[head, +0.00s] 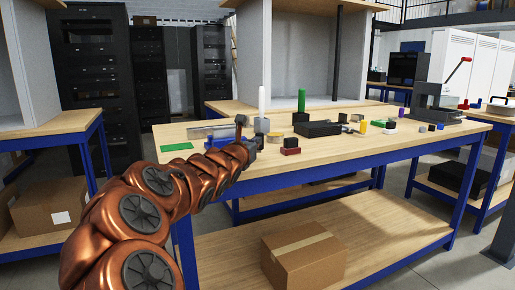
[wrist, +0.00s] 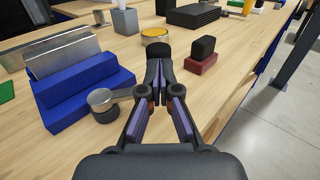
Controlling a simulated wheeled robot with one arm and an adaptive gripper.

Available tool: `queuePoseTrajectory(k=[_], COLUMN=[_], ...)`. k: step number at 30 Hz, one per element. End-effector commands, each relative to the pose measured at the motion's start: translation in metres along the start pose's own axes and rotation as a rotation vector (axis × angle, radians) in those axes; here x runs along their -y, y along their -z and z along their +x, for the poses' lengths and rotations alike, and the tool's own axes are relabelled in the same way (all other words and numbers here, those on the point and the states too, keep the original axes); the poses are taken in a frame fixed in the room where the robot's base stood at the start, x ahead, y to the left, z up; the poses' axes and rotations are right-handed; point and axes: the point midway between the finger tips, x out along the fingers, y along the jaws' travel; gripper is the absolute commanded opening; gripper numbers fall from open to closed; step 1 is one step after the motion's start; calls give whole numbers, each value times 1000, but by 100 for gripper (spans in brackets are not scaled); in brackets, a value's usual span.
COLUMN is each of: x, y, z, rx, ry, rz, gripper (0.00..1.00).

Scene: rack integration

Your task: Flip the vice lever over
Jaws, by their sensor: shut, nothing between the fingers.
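The vice (wrist: 85,92) has a blue stepped body with a silver metal jaw block, at the left of the wrist view. In the head view the vice (head: 216,141) stands near the table's left end, partly hidden by my arm. The silver lever (wrist: 103,98) has a round end above a black round part at the vice's near right corner. It runs right, behind my left finger, which hides the rest. My gripper (wrist: 160,74) is shut just right of the vice, above the table. A dark rounded shape shows at its tips; I cannot tell whether the lever touches the fingers.
A red block with a black top (wrist: 202,55) stands close to my gripper's right. A yellow-topped round piece (wrist: 154,36), a grey holder (wrist: 125,20) and a black stack (wrist: 193,15) stand beyond. Bare wood (wrist: 222,85) lies at the right, up to the table edge.

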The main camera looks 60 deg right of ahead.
Motion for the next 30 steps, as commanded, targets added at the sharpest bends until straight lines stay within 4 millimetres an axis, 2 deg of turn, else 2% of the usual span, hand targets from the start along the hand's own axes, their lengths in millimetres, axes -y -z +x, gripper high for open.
queuePoseTrajectory(k=[30], x=[-8], y=[2], z=[22], rx=[-3], ry=[-15], rz=[0], gripper=[0])
